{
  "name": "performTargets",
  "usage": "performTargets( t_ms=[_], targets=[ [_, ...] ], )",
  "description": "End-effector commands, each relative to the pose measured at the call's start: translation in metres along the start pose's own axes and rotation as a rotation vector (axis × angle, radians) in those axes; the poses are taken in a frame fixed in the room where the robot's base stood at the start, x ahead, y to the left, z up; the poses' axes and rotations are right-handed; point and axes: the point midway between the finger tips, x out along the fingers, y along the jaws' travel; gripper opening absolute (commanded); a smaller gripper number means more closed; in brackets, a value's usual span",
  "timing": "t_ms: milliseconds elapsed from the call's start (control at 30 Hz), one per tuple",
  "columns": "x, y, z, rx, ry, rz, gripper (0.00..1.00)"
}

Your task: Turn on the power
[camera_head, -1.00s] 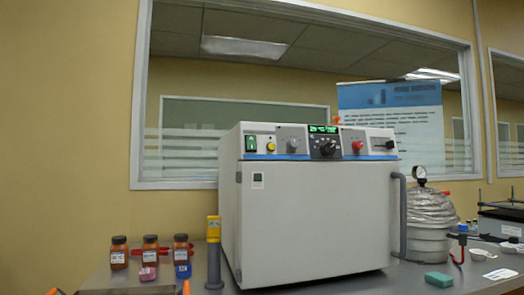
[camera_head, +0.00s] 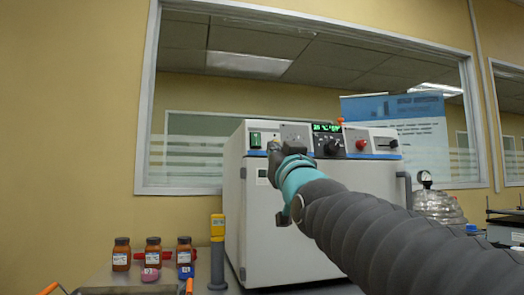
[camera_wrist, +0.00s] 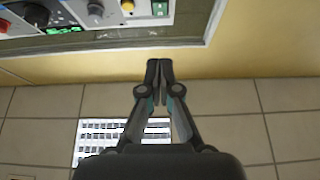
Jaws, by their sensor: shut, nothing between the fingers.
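The white oven-like machine (camera_head: 240,215) stands on the bench with a control panel along its top front. Whether the switch is on cannot be told. The panel's display is lit green. My gripper shows in the wrist view (camera_wrist: 159,68), shut and empty, with its tips apart from the switch in that picture. In the head view my arm reaches up to the panel's left part, and its end hides the yellow button.
Beside the switch in the wrist view are the yellow button (camera_wrist: 127,5) and a grey knob (camera_wrist: 95,9). A red knob (camera_head: 361,145) is farther right. Brown bottles (camera_head: 153,252) and a yellow-topped grey post (camera_head: 217,250) stand left of the machine.

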Motion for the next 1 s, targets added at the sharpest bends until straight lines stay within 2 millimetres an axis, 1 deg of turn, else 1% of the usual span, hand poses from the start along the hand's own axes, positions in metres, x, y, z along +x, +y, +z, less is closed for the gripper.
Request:
performTargets(
  t_ms=[267,367,433,567,900,967,1000],
  targets=[
    [0.0,0.0,0.0,0.0,-0.001,0.001,0.0],
    [0.004,0.0,0.0,0.0,-0.002,0.001,0.0],
    [0.011,0.001,0.0,0.0,-0.003,0.001,0.0],
    [0.03,0.001,-0.001,0.0,-0.003,0.001,0.0],
    [0.091,0.001,-0.001,0.0,-0.004,0.001,0.0],
    [0.101,0.001,-0.001,0.0,-0.003,0.001,0.0],
    [0.106,0.001,0.003,0.0,-0.005,0.001,0.0]
  ],
)
